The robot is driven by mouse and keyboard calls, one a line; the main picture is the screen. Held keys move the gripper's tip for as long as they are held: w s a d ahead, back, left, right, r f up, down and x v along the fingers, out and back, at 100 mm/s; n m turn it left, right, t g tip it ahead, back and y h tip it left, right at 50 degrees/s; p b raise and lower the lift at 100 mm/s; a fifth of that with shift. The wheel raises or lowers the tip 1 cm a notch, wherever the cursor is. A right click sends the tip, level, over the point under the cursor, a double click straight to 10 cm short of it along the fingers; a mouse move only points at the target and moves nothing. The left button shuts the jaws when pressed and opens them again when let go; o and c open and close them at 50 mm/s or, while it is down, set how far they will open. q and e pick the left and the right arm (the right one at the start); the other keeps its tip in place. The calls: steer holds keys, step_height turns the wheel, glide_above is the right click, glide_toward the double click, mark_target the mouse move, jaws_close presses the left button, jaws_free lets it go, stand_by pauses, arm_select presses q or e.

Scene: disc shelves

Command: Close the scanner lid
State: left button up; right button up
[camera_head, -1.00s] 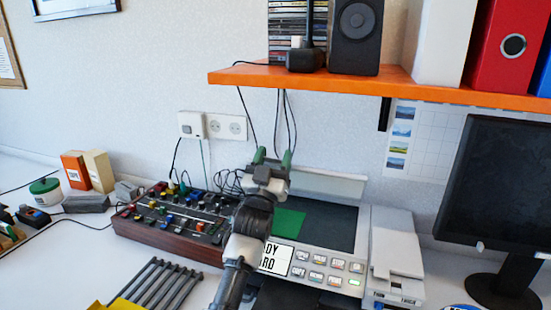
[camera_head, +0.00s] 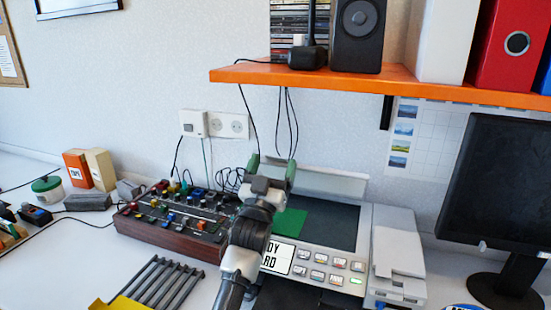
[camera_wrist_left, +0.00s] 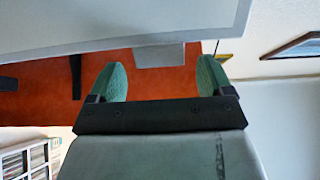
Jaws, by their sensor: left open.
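The scanner (camera_head: 352,265) stands on the desk with its lid (camera_head: 335,183) raised at the back. Its dark glass (camera_head: 338,222) is bare except for a green sheet (camera_head: 290,222). My left gripper (camera_head: 273,166) is open and empty, at the left end of the raised lid. I cannot tell whether it touches the lid. In the left wrist view its two green fingertips (camera_wrist_left: 162,80) are apart with nothing between them. A pale grey panel (camera_wrist_left: 120,22), possibly the lid, fills the top there. My left arm hides the scanner's left side. My right gripper is not in view.
An orange shelf (camera_head: 395,84) with a speaker (camera_head: 357,35) and binders hangs above the scanner. A mixer panel (camera_head: 175,220) stands to the left, with cables behind it. A white device (camera_head: 398,260) and a monitor (camera_head: 500,190) stand to the right.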

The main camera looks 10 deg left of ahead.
arm_select(q)
steer(key=v, duration=0.8)
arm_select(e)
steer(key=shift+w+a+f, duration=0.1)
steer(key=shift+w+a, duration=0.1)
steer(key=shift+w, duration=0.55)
